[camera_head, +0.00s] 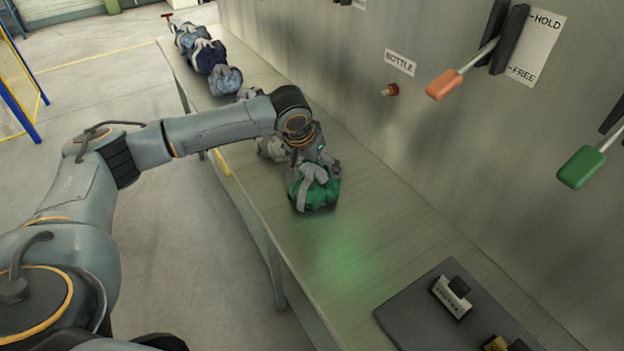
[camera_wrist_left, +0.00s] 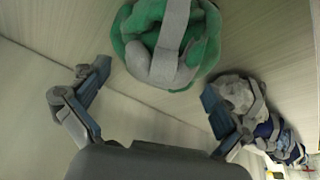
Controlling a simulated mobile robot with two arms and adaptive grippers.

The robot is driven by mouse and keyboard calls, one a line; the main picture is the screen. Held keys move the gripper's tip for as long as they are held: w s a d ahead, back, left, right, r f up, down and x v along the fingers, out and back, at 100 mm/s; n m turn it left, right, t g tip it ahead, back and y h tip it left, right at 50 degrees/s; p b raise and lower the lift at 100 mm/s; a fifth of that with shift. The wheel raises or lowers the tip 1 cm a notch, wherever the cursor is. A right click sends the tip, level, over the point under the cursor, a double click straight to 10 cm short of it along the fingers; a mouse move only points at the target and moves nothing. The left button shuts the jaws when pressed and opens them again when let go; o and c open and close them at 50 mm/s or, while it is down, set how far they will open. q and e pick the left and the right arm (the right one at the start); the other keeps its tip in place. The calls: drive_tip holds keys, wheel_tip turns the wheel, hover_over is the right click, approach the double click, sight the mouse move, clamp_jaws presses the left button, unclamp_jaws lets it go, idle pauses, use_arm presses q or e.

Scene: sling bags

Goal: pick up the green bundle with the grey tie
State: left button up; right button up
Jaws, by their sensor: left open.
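The green bundle with the grey tie (camera_head: 318,192) sits on the long bench, close under my left gripper. In the left wrist view the bundle (camera_wrist_left: 200,62) lies just beyond and between the spread fingers, with the grey strap (camera_wrist_left: 172,30) running over it. My left gripper (camera_head: 318,168) is open and empty; its two fingers also show apart in the left wrist view (camera_wrist_left: 152,92). I cannot tell from the head view whether a finger touches the bundle. My right gripper is out of view.
A grey bundle (camera_head: 271,148) lies behind the green one, partly hidden by my arm. Blue and dark bundles (camera_head: 207,56) line the bench's far end. A dark mat (camera_head: 415,312) with small blocks lies at the near right. The bench (camera_head: 350,240) between is clear. Wall levers (camera_head: 445,84) jut out at right.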

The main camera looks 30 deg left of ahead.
use_arm(q)
drive_tip(key=shift+c, duration=0.4)
drive_tip(key=shift+s+r, duration=0.1)
drive_tip(key=c, duration=1.8)
drive_tip(key=shift+s+d, duration=0.1)
clamp_jaws()
